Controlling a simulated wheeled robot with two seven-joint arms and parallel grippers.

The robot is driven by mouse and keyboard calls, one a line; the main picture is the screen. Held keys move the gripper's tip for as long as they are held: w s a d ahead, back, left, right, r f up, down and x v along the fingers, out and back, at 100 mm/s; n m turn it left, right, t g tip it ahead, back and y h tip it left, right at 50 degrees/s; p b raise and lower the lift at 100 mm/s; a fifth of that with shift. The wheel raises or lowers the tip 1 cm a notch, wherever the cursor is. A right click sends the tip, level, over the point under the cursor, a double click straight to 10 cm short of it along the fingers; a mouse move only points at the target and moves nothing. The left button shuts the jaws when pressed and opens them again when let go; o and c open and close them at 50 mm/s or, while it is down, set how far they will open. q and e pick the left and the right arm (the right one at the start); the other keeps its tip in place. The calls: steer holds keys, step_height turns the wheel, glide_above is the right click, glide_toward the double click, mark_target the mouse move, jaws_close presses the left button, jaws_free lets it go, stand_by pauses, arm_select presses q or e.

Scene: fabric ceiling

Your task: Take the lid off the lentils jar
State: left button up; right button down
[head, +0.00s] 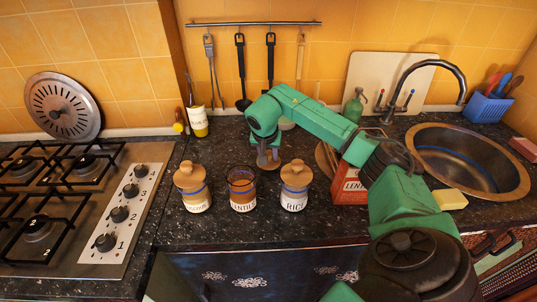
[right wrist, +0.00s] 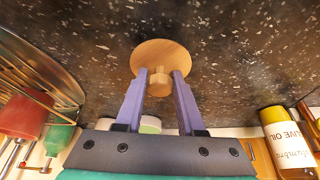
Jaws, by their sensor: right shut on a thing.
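The lentils jar (head: 242,190) stands on the dark counter between two other jars, and its top is open, with a dark rim showing. My right gripper (head: 268,153) is behind and a little right of it. The gripper is shut on the knob of the round wooden lid (right wrist: 160,60); in the right wrist view the knob is between the two purple fingers (right wrist: 160,82). In the head view the lid (head: 268,163) shows below the fingers, off the jar. I cannot tell whether the lid touches the counter. My left gripper is not in view.
A lidded couscous jar (head: 194,190) stands left of the lentils jar, and a lidded rice jar (head: 295,188) stands right. An oil bottle (head: 198,120) stands behind left. The hob (head: 150,200) is left, the sink (head: 465,160) right.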

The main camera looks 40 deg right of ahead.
steer(key=shift+f+b, duration=0.35)
steer(key=shift+f, duration=0.25)
jaws_free()
step_height(320, 180, up, 7)
steer(key=p, duration=0.6)
steer(key=shift+r, duration=0.1)
stand_by(0.3)
stand_by(0.3)
